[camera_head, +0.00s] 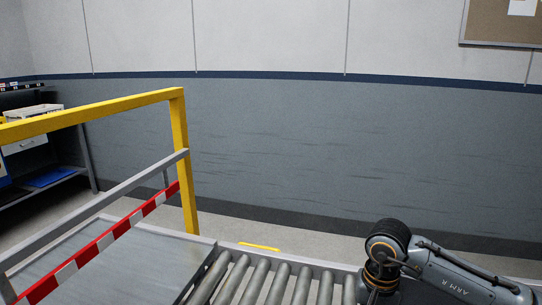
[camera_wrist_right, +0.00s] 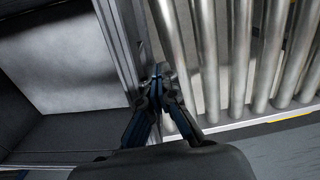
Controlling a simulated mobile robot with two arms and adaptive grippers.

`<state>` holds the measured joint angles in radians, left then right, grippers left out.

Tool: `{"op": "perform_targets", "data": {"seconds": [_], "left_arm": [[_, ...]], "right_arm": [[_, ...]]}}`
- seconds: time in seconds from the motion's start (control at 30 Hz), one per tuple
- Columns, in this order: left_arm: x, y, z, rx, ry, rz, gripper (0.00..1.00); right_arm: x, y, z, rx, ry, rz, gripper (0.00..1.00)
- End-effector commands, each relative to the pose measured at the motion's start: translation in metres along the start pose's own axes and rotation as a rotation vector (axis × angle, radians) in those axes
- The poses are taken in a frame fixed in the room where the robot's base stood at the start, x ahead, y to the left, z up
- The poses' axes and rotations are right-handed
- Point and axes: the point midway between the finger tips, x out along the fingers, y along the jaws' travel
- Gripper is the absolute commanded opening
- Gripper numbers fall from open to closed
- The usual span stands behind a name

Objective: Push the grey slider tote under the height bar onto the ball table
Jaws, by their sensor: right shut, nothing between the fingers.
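In the right wrist view, a grey open box shape (camera_wrist_right: 75,65), which looks like the tote, fills the left side, with a pale floor and darker walls. Its ribbed rim (camera_wrist_right: 117,50) runs beside the rollers. My right gripper (camera_wrist_right: 159,72) is shut and empty at this rim, close above it; I cannot tell whether it touches. The head view shows only my right arm, and the tote is not visible there. The red-white height bar (camera_head: 105,240) crosses a flat grey surface (camera_head: 125,262), probably the ball table. My left gripper is not in view.
Metal rollers (camera_head: 262,280) lie between the grey surface and my right arm; those near the gripper look bare. A yellow frame (camera_head: 181,150) and grey rail (camera_head: 100,203) stand at left. A shelf (camera_head: 50,175) stands farther left, and a wall runs behind.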

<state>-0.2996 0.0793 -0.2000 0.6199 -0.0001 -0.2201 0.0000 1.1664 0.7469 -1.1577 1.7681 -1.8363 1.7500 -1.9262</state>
Motion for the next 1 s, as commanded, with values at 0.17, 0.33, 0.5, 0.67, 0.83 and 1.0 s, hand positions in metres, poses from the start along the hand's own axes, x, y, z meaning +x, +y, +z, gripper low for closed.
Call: {"op": "perform_targets", "data": {"seconds": [0.17,0.33,0.5,0.67,0.83,1.0], "left_arm": [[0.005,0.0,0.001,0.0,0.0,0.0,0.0],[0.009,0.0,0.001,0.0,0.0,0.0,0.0],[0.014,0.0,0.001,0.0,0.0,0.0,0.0],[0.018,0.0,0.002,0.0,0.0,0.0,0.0],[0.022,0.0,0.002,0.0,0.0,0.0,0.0],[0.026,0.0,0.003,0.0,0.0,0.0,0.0]], "right_arm": [[0.001,0.018,-0.001,0.004,0.001,0.002,0.0],[0.001,0.033,0.0,0.002,0.001,0.001,0.0],[0.001,0.049,-0.001,0.003,0.001,0.002,0.0],[0.001,0.063,0.0,0.003,0.0,0.002,0.0],[0.001,0.078,0.0,0.004,0.001,0.001,0.0],[0.002,0.093,0.0,0.003,0.0,0.002,0.0]]}}
